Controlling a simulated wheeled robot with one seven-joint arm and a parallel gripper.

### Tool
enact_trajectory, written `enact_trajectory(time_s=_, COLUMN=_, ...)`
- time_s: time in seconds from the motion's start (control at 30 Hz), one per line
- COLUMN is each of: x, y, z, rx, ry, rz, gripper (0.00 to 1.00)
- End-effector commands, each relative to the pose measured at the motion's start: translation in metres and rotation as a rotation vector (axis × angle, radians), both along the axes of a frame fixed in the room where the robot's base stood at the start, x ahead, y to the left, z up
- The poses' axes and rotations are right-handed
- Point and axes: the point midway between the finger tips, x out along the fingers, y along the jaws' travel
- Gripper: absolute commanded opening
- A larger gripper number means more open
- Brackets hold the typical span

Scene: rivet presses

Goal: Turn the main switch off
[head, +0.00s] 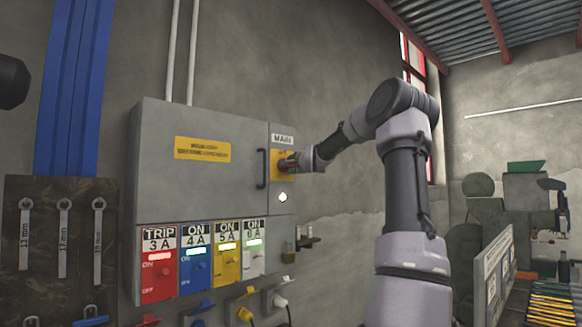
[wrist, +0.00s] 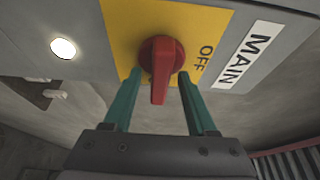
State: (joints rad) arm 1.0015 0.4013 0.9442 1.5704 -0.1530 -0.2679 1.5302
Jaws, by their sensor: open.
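The main switch is a red rotary handle (wrist: 162,68) on a yellow plate (head: 278,154), under the MAIN label (head: 282,139) on the grey cabinet's right strip. In the wrist view, the word OFF (wrist: 203,57) is printed beside the knob, on the MAIN label side. The handle's bar points toward the bottom of that view, not at OFF. My gripper (wrist: 158,84) is open, its two green fingers on either side of the handle. Gaps show along the bar; I cannot tell if a finger touches the knob. In the head view, my gripper (head: 289,163) hides most of the switch.
A round white lamp (head: 282,197) glows below the switch. The cabinet door (head: 200,180) has a black handle (head: 261,168) just left of it. Several coloured breakers, such as the red TRIP one (head: 158,275), sit below.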

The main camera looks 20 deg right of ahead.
Motion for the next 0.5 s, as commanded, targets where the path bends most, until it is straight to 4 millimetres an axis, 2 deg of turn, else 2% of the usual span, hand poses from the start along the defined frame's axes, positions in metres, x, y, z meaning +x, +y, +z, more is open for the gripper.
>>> enact_trajectory(time_s=0.07, x=-0.0001, y=-0.0002, z=0.0, rx=0.0, ry=0.0, rz=0.0, gripper=0.57)
enact_trajectory(time_s=0.1, x=-0.0002, y=-0.0002, z=0.0, rx=0.0, ry=0.0, rz=0.0, gripper=0.5)
enact_trajectory(time_s=0.23, x=-0.0002, y=-0.0002, z=0.0, rx=0.0, ry=0.0, rz=0.0, gripper=0.0)
enact_trajectory(time_s=0.5, x=-0.0003, y=-0.0002, z=-0.0003, rx=-0.009, ry=-0.003, rz=0.0, gripper=0.0)
